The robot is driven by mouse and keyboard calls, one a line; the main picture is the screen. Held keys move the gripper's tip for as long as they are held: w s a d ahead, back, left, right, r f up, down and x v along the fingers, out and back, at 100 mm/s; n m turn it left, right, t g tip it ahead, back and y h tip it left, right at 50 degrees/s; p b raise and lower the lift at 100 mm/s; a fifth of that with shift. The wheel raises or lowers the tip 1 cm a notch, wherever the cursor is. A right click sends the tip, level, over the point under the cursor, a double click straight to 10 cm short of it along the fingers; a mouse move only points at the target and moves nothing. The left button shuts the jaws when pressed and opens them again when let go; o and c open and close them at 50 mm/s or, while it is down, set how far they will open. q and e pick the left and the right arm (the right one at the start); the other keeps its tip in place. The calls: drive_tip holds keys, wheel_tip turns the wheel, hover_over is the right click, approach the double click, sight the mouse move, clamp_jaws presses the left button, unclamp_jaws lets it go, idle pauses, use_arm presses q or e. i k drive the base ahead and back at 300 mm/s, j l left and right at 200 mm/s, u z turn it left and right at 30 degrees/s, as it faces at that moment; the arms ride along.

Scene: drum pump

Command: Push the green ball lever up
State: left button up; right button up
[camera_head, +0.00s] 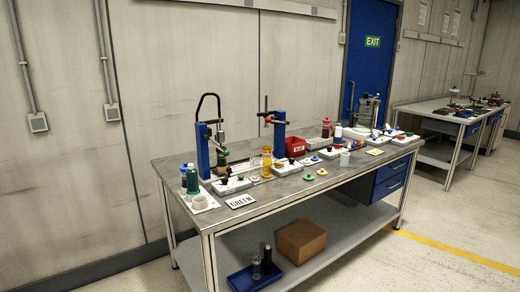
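A blue upright pump stand (202,152) with a black curved hose stands at the left part of the workbench. A short lever reaches out from its right side, with what looks like a small green ball (225,152) at its end, low beside a dark green part. A second blue stand (279,134) is to its right, with a lever (268,119) pointing left near its top; its end ball looks reddish. A white card reading GREEN (240,201) lies at the bench's front left edge. Neither of my grippers is in view.
The grey workbench (290,200) also carries green bottles (192,179), an amber cylinder (266,161), a red bin (295,146) and several small parts. A cardboard box (301,241) and a blue tray (243,283) are on the lower shelf. Open floor lies in front.

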sight(225, 153)
drive_tip(key=i+j+u, duration=0.15)
drive_tip(key=j, duration=0.25)
drive_tip(key=i+l, duration=1)
drive_tip(key=i, duration=0.25)
drive_tip(key=i+l, duration=0.5)
drive_tip(key=i+z, duration=0.05)
drive_tip(key=i, duration=0.05)
